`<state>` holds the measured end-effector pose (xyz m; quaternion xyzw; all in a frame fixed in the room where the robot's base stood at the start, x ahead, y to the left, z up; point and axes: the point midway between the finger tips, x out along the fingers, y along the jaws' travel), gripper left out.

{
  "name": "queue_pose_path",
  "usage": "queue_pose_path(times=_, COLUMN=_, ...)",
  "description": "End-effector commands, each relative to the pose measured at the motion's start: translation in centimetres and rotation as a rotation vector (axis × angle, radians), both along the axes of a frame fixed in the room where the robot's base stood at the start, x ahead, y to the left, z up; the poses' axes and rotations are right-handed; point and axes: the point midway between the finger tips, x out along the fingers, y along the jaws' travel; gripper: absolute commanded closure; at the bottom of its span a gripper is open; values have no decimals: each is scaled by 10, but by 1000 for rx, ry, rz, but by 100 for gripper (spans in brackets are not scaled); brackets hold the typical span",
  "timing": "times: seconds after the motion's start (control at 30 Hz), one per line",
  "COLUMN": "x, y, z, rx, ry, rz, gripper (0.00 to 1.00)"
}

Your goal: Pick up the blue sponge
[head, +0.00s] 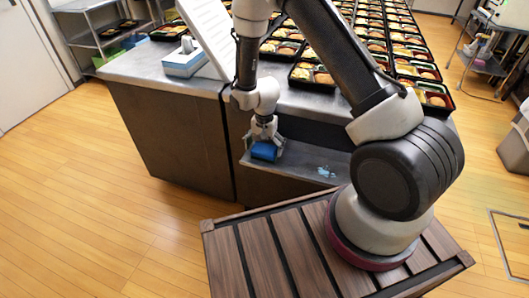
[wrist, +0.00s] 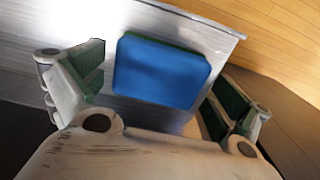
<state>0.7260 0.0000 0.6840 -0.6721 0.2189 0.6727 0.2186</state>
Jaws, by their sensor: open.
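The blue sponge (head: 264,151) lies on the low metal shelf (head: 303,166) at the front of the counter, near the shelf's left end. In the wrist view the sponge (wrist: 160,70) shows its blue face, with a thin green edge along its far side. My gripper (head: 264,146) is at the sponge from above. In the wrist view the green-padded fingers of my gripper (wrist: 158,92) are open, one on each side of the sponge, with a gap showing on the left. Whether the right finger touches it I cannot tell.
A blue patch (head: 326,172) marks the shelf to the right. Bento trays (head: 312,76) crowd the counter above. A blue and white box (head: 185,62) and a white slanted panel (head: 207,32) stand at the counter's left. The floor at the left is clear.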

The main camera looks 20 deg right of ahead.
Motion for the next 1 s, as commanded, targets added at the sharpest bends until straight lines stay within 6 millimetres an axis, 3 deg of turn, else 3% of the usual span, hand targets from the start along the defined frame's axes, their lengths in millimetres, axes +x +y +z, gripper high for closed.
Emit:
queue_pose_path(times=0.1, x=0, y=0, z=-9, rx=1, ry=-1, rz=0, gripper=0)
queue_pose_path(times=0.33, x=0, y=0, z=-10, rx=0, ry=-1, rz=1, gripper=2)
queue_pose_path(times=0.5, x=0, y=0, z=-9, rx=1, ry=-1, rz=1, gripper=32)
queue_pose_path(times=1.0, x=1, y=0, z=-1, rx=1, ry=-2, rz=1, gripper=32)
